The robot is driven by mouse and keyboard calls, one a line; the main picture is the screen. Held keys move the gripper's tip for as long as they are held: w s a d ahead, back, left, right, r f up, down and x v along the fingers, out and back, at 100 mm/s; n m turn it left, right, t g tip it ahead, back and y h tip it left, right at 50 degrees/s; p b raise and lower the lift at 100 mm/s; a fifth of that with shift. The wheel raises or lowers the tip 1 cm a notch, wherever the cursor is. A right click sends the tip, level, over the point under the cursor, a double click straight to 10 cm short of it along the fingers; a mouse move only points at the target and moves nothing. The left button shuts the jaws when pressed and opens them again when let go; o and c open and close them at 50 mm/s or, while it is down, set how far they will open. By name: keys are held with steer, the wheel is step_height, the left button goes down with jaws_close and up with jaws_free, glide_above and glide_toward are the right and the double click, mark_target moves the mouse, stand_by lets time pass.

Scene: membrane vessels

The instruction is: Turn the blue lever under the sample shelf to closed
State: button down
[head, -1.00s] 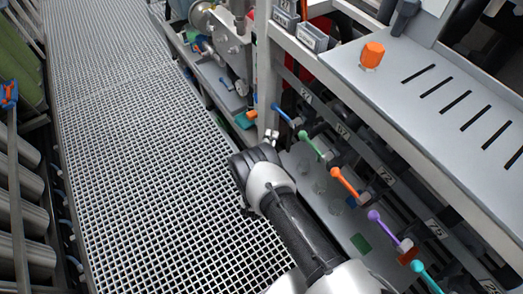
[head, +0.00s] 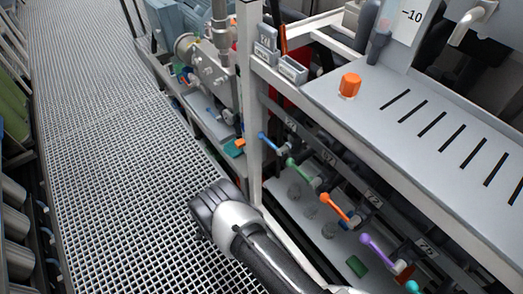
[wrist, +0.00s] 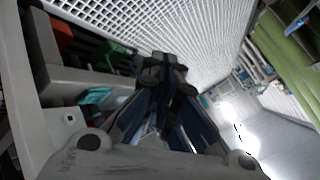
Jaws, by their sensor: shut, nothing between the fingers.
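The blue lever (head: 269,141) is the farthest of a row of coloured levers below the sample shelf (head: 385,105). In the head view it slants down to the right toward its pivot, beside the shelf's upright post. My arm's dark wrist end is lower left of it, over the floor grating, clearly apart from the levers. My fingers are hidden behind the wrist in the head view. In the wrist view my gripper (wrist: 162,62) is shut and empty, its fingertips together against the white grating. The blue lever cannot be made out in the wrist view.
Green (head: 305,171), orange (head: 340,209) and purple (head: 377,246) levers line up nearer me. An orange knob (head: 350,84) sits on the shelf. The grating walkway (head: 120,150) to the left is clear.

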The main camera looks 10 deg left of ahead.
mark_target(270, 143)
steer(key=s+d+f+n+g+h, duration=0.2)
steer(key=s+n+g+h, duration=0.1)
steer(key=s+n, duration=0.3)
steer(key=w+d+r+n+h, duration=0.1)
steer(key=d+r+n+h, duration=0.3)
steer(key=d+n+h, duration=0.5)
steer(key=w+d+r+n+t+h, duration=0.25)
steer(key=w+r+n, duration=0.2)
steer(key=r, duration=0.35)
steer(key=w+d+r+n+t+h+p, duration=0.1)
steer(key=w+d+r+n+t, duration=0.15)
steer(key=r+n, duration=0.4)
steer(key=w+d+r+n+t+h, duration=0.2)
steer(key=w+d+r+n, duration=0.15)
steer(key=r, duration=0.55)
steer(key=w+a+b+x, duration=0.1)
steer(key=b+x, duration=0.1)
steer(key=x, duration=0.9)
steer(key=shift+m, duration=0.25)
steer(key=shift+s+a+r+b, duration=0.1)
steer(key=shift+r+b, duration=0.05)
steer(key=shift+r, duration=0.65)
steer(key=shift+s+a+r+b, duration=0.1)
steer(key=shift+a+r, duration=0.05)
steer(key=shift+r, duration=0.6)
steer(key=shift+s+a+r+b, duration=0.1)
steer(key=shift+r+b, duration=0.05)
steer(key=shift+r, duration=0.65)
